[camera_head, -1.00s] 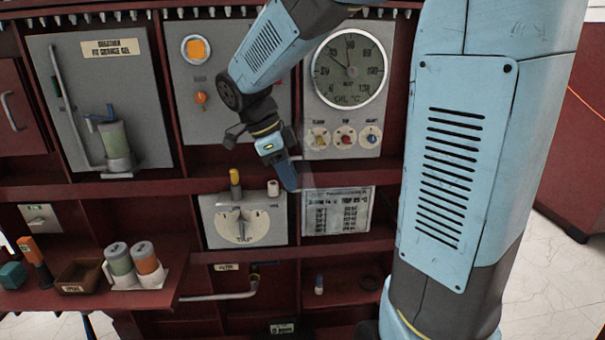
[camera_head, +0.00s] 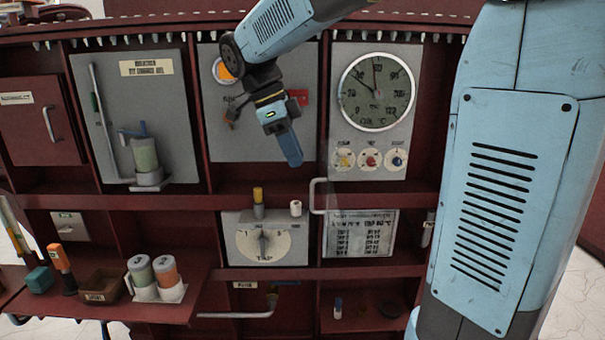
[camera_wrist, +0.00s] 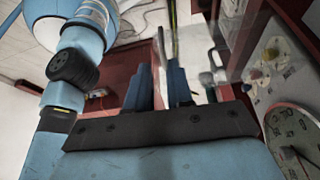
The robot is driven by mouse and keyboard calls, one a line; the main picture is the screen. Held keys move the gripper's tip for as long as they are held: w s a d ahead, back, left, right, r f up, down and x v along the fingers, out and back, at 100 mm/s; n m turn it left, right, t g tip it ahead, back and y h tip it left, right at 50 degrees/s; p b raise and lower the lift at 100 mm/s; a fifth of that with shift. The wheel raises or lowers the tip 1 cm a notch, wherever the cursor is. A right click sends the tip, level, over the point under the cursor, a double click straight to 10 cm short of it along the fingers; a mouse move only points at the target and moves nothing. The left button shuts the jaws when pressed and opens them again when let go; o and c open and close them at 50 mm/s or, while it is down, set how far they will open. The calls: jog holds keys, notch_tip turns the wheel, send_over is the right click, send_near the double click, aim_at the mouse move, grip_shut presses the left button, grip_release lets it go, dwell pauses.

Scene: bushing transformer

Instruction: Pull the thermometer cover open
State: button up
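The thermometer (camera_head: 376,92) is a round white-rimmed dial on a grey panel at the right in the head view; part of it shows at the lower right in the wrist view (camera_wrist: 296,140). Its clear cover is hard to see in the head view; a translucent pane (camera_wrist: 240,38) stands out from the panel in the wrist view. A pale handle (camera_head: 314,196) shows below the panel's left corner. My gripper (camera_head: 294,162) is up and left of this handle. In the wrist view, its blue fingers (camera_wrist: 158,70) are slightly apart, with nothing visible held; the handle (camera_wrist: 215,58) is right of them.
Several small knobs (camera_head: 370,160) sit below the dial. A grey tap switch box (camera_head: 265,240) and a printed chart (camera_head: 360,235) are below my gripper. A shelf at the lower left holds two canisters (camera_head: 153,275) and a brown box (camera_head: 103,287).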

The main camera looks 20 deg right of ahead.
jog(key=shift+v, duration=1.45)
jog(key=s+d+f+n+t+y, duration=0.2)
jog(key=s+d+n, duration=0.3)
jog(key=s+n, duration=0.3)
jog(key=s+d+f+n+t+y, duration=0.2)
jog(key=s+d+f+n+t, duration=0.3)
jog(key=n, duration=0.8)
jog(key=s, duration=0.3)
jog(key=shift+f+n, duration=0.3)
jog(key=shift+f, duration=0.05)
jog(key=shift+s, duration=0.15)
